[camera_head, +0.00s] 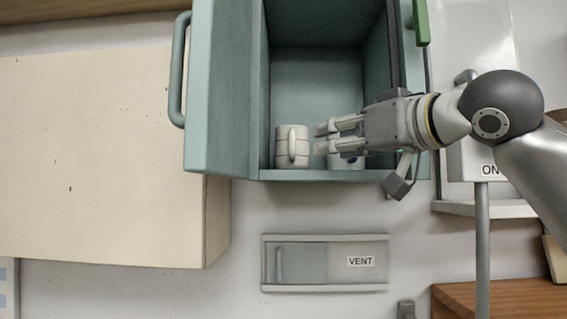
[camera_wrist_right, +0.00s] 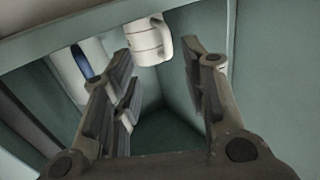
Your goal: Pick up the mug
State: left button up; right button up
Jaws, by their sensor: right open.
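A white ridged mug (camera_head: 284,148) stands upright on the floor of an open teal cabinet, towards its left side, its handle facing out. My right gripper (camera_head: 322,138) is open and reaches in from the right, its fingertips just right of the mug. In the right wrist view the mug (camera_wrist_right: 147,42) shows beyond the fingertips, roughly between the two fingers of my gripper (camera_wrist_right: 157,62). I see no contact with it. My left gripper is not in view.
Another pale object (camera_head: 346,163) with a dark mark stands right of the mug, partly hidden by my right gripper. The cabinet door (camera_head: 222,90) is open on the left. A VENT panel (camera_head: 325,263) is below. A white-and-blue item (camera_wrist_right: 80,66) shows in the wrist view.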

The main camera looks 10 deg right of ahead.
aim_at(300, 140)
jog(key=x, duration=0.1)
jog(key=p+x, duration=0.1)
jog(key=x, duration=0.1)
jog(key=r+p+x, duration=0.1)
jog(key=shift+a+f, duration=0.1)
jog(key=shift+a, duration=0.25)
jog(key=p+x, duration=0.2)
jog(key=x, duration=0.1)
jog(key=p+x, duration=0.1)
jog(key=shift+w+a+r+p, duration=0.15)
jog(key=shift+w+r+p, duration=0.15)
jog(key=shift+r, duration=0.1)
jog(key=shift+w+a+f, duration=0.1)
jog(key=shift+w+a, duration=0.05)
jog(key=shift+w, duration=0.15)
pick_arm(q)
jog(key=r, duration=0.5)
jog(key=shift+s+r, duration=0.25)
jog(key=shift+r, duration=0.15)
pick_arm(e)
jog(key=shift+w+f, duration=0.15)
jog(key=shift+w, duration=0.1)
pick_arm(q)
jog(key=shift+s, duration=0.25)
pick_arm(e)
jog(key=shift+s, duration=0.1)
grip_shut()
